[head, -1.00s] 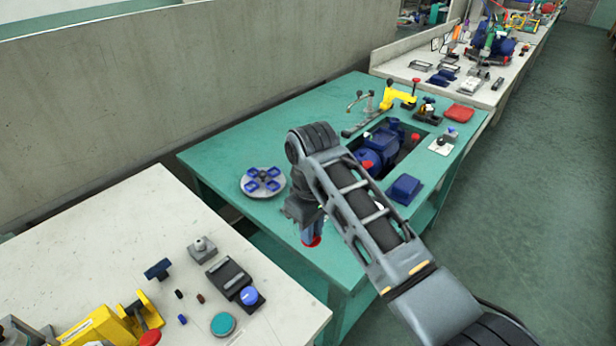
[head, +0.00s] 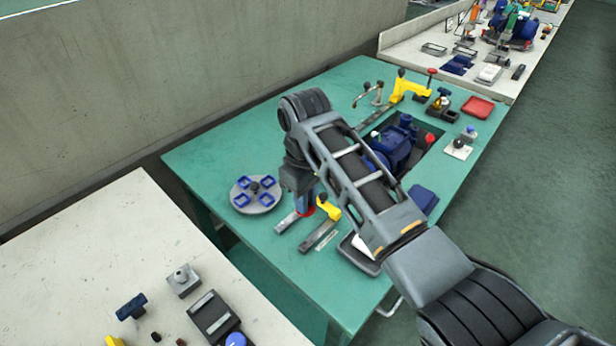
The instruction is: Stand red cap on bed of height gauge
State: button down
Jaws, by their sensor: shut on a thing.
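The red cap (head: 305,211) shows as a small red patch under my gripper (head: 304,202), over the green table. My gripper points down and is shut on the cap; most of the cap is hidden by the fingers. Right beside it is a small yellow clamp-like fixture (head: 328,208) with a dark knob and a grey bar base (head: 318,236). Another grey bar (head: 287,222) lies just left of the cap. I cannot tell from this view whether the cap touches anything below, nor which fixture is the height gauge.
A round grey plate (head: 257,206) with blue square parts is left of my gripper. A blue pump (head: 398,145) sits in the table opening behind my arm. A larger yellow fixture (head: 408,88) and red tray (head: 478,107) stand farther back.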

jog(key=shift+w+f, duration=0.1)
jog(key=shift+w, duration=0.2)
notch_tip(320, 180, down, 4)
jog(key=b, duration=0.4)
jog(key=shift+f+b, duration=0.7)
jog(key=shift+f, duration=0.45)
jog(key=shift+r+p, duration=0.1)
jog(key=shift+p, duration=0.3)
jog(key=shift+f, duration=0.2)
dwell(0.9)
jog(key=shift+c, duration=2.1)
grip_release()
jog(key=shift+d+r, duration=0.1)
